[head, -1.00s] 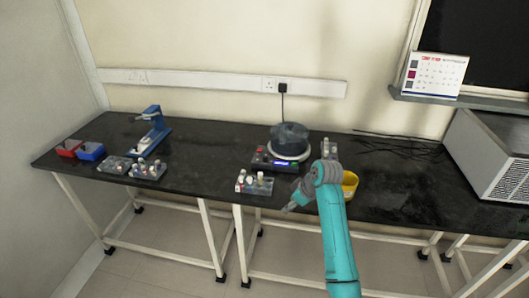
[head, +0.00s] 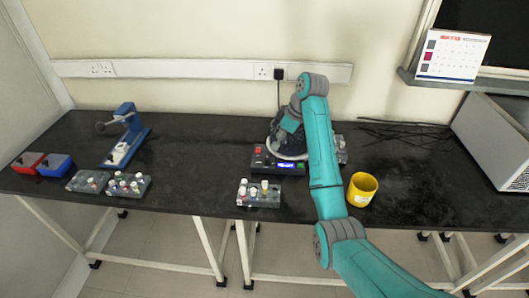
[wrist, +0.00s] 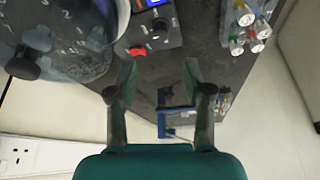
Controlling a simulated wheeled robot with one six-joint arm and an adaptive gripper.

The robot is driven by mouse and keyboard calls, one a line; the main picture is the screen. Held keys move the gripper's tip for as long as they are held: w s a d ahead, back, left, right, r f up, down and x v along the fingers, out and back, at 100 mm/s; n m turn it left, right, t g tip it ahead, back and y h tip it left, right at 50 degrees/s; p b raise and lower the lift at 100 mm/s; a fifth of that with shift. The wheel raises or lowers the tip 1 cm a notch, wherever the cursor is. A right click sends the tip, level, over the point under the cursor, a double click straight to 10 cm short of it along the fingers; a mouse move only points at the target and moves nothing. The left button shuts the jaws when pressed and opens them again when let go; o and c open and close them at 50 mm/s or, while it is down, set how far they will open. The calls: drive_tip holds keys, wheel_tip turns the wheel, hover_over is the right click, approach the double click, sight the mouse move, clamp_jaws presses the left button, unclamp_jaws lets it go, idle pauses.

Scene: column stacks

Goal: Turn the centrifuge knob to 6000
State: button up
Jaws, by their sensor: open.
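The centrifuge (head: 273,151) stands on the black bench, partly hidden behind my arm in the head view. Its clear domed lid (wrist: 75,45) fills the upper left of the wrist view. Its front panel (wrist: 168,42) shows a lit blue display, a red switch (wrist: 137,50) and a small dark knob (wrist: 158,27). The knob's setting is too small to read. My gripper (wrist: 160,64) is open and empty, its fingers apart near the panel. In the head view it is over the centrifuge, mostly hidden by my wrist.
A rack of vials (head: 259,193) stands in front of the centrifuge, and a yellow cup (head: 361,189) to its right. A blue device (head: 126,137), more racks and red and blue boxes stand at left. Cables (head: 405,133) lie at the back right. The middle-left bench is clear.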

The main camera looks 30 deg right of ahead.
sight(267, 158)
drive_tip(key=x, duration=1)
drive_tip(key=shift+s, duration=0.1)
clamp_jaws()
